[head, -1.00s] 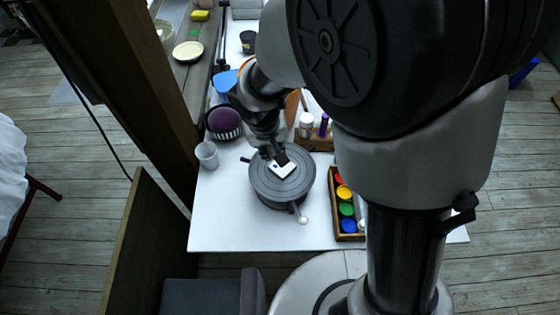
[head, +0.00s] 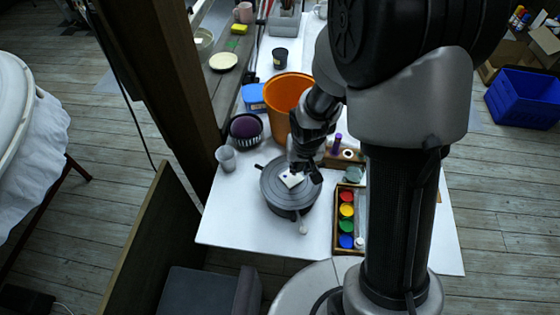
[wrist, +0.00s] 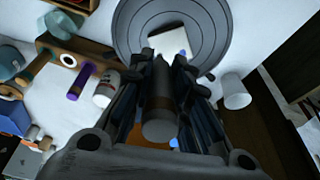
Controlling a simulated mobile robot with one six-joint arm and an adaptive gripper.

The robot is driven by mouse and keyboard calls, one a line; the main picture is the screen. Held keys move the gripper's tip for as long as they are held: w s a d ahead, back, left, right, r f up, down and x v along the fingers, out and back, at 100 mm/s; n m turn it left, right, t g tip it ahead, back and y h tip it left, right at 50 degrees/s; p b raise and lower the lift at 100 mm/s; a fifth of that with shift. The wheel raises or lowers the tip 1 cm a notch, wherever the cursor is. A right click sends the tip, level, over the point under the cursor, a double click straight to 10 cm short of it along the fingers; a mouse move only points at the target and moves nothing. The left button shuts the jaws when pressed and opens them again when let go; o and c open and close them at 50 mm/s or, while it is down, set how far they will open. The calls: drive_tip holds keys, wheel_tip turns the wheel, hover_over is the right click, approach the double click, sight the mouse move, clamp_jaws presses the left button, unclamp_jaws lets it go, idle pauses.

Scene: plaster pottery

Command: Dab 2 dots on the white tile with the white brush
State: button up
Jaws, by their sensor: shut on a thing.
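The white tile (head: 291,179) lies on the round grey turntable (head: 272,196). A small dark mark shows on the tile in the head view. In the wrist view the tile (wrist: 163,44) is partly hidden by my gripper, and a blue dot shows near its edge. My gripper (head: 306,171) is above the turntable, at the tile's right side. In the wrist view my gripper (wrist: 162,68) is shut on a thick, shaded brush (wrist: 159,103), its narrow end towards the tile. Its white colour does not show clearly. I cannot tell whether the tip touches the tile.
A wooden box of paint pots (head: 347,252) with red, yellow, green and blue stands right of the turntable. An orange bucket (head: 283,92), a basket with a purple ball (head: 245,128) and a grey cup (head: 226,158) stand behind and left. The table's front left is clear.

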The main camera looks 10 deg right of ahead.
sight(300, 171)
drive_tip(key=shift+f+b, duration=0.35)
drive_tip(key=shift+f, duration=0.1)
drive_tip(key=shift+f+b, duration=0.65)
drive_tip(key=shift+f, duration=0.1)
drive_tip(key=shift+f+b, duration=0.5)
drive_tip(key=shift+b, duration=0.05)
drive_tip(key=shift+r, duration=0.1)
idle(0.6)
drive_tip(key=p+v, duration=0.2)
drive_tip(key=w+p+v, duration=0.1)
drive_tip(key=v, duration=0.1)
drive_tip(key=shift+d+r+p, duration=0.1)
drive_tip(key=shift+r+p, duration=0.2)
drive_tip(key=shift+p, duration=0.1)
idle(0.3)
